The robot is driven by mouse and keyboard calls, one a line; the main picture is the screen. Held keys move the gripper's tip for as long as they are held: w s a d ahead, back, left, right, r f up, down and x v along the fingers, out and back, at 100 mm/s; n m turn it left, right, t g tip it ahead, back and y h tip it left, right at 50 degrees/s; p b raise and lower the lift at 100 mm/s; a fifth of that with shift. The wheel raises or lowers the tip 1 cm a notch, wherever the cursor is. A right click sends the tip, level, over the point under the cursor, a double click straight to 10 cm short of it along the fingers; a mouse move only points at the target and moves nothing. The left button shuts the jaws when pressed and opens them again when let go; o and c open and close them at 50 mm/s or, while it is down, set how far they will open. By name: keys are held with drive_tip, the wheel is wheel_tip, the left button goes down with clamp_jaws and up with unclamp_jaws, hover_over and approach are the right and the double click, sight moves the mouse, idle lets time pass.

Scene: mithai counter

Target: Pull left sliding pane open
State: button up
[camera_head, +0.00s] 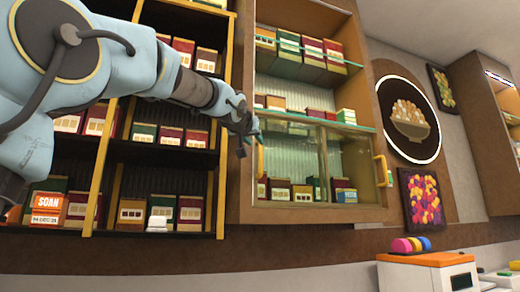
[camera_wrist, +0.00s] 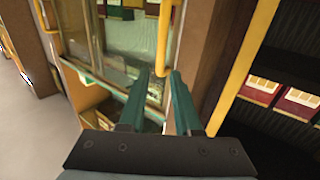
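The wall cabinet's left sliding pane (camera_head: 291,158) is glass, with a yellow vertical handle (camera_head: 260,160) at its left edge. The pane appears shut against the left side of the wooden frame. My gripper (camera_head: 243,135) is at the cabinet's left edge, near the upper part of this handle. In the wrist view my gripper (camera_wrist: 160,79) is open, its two green fingers apart. The handle (camera_wrist: 165,38) shows there, with its end appearing between or just beyond the fingertips. I cannot tell whether they touch. The pane (camera_wrist: 122,38) lies beside the handle.
The right pane has its own yellow handle (camera_head: 381,170). Boxes stand on shelves behind the glass. An open dark shelf unit with a yellow post (camera_head: 226,140) and boxes (camera_head: 190,211) adjoins the left. A counter machine (camera_head: 428,268) stands at lower right.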

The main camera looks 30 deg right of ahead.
sight(260, 149)
drive_tip(key=p+x, duration=0.1)
drive_tip(key=x, duration=0.6)
drive_tip(key=shift+w+d+p, duration=0.1)
drive_tip(key=shift+w+p, duration=0.05)
drive_tip(key=shift+p, duration=0.2)
drive_tip(key=shift+c, duration=0.2)
clamp_jaws()
idle(0.9)
